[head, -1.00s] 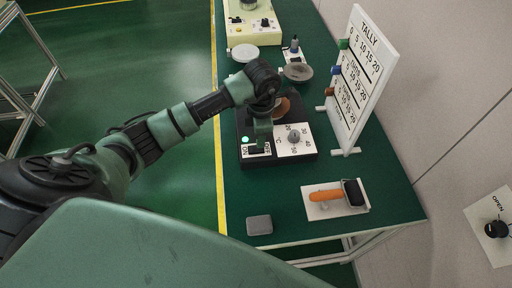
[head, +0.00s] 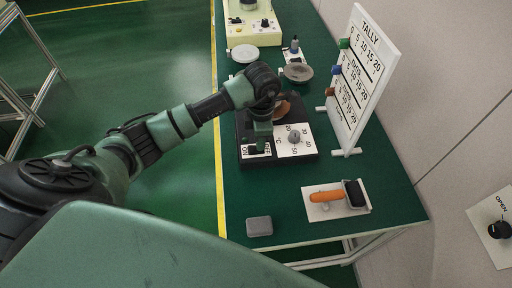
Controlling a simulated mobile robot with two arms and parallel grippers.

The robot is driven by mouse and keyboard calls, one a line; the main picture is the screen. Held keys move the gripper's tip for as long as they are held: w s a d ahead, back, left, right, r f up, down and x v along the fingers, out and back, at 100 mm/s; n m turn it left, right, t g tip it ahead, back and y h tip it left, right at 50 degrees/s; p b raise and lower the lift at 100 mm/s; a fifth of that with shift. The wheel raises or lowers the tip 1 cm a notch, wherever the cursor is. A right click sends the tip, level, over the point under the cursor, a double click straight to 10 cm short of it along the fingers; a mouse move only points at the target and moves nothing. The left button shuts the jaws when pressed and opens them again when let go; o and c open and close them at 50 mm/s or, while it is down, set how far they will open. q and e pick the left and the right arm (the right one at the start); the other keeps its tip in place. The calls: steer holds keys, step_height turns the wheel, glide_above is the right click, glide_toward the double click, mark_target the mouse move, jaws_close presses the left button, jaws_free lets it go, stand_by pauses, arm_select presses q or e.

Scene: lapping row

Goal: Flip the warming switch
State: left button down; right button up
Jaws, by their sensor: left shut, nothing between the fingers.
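The warming unit (head: 309,157) is a black box on the green bench, with a round dial (head: 294,137) on a white temperature scale. Its switch plate (head: 245,153) is white, with lettering on each side, at the box's front left. My left gripper (head: 257,146) points down, shut and empty, right at the switch. Its fingers cover most of the switch, so I cannot tell the lever's position or whether they touch it. The small lamp (head: 245,140) left of the fingers looks dark. My right gripper is not in view.
A TALLY board (head: 362,75) stands at the bench's right. A roller with an orange handle (head: 326,196) lies on a white plate in front. A grey block (head: 259,226) sits near the front edge. Dishes and a cream-coloured device (head: 252,33) are behind.

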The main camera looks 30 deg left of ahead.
arm_select(q)
step_height(320, 180, up, 7)
steer(key=p, duration=0.4)
steer(key=shift+f, duration=0.1)
stand_by(0.7)
